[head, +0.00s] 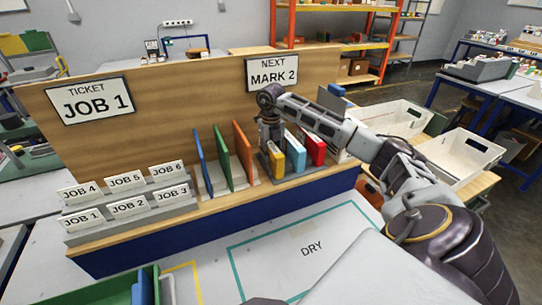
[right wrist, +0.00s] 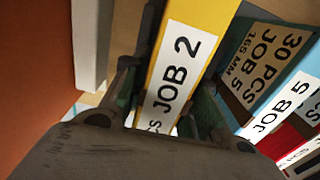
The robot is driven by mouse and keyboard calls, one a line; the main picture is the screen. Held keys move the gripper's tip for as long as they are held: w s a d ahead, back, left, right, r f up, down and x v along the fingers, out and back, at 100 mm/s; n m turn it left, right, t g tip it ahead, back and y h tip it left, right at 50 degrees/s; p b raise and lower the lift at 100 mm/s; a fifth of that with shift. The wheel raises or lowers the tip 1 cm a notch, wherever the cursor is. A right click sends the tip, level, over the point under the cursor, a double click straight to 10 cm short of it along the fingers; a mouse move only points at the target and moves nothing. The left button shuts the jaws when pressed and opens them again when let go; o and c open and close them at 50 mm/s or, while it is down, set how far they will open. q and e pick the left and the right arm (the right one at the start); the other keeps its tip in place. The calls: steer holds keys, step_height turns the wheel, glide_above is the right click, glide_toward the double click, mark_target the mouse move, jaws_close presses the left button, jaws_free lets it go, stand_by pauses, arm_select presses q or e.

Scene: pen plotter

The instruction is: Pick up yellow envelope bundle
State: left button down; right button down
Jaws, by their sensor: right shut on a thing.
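The yellow envelope bundle (head: 277,163) stands upright at the left end of a grey rack on the wooden ledge, with its upper part hidden by my right gripper (head: 270,136). In the right wrist view the yellow bundle (right wrist: 180,70) has a white "JOB 2" label and lies between the fingers of my right gripper (right wrist: 165,98), which is shut on it. Whether its bottom still touches the rack is hidden. My left gripper is not in view.
A light-blue bundle (head: 295,150), labelled "JOB 5" in the wrist view, and a red bundle (head: 317,150) stand close to the right. An orange divider (head: 243,150) and a green divider (head: 222,158) stand left. White bins (head: 460,150) lie right.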

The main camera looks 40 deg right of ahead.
steer(key=shift+r, duration=0.1)
steer(key=shift+r+b, duration=0.3)
steer(key=shift+r, duration=4.65)
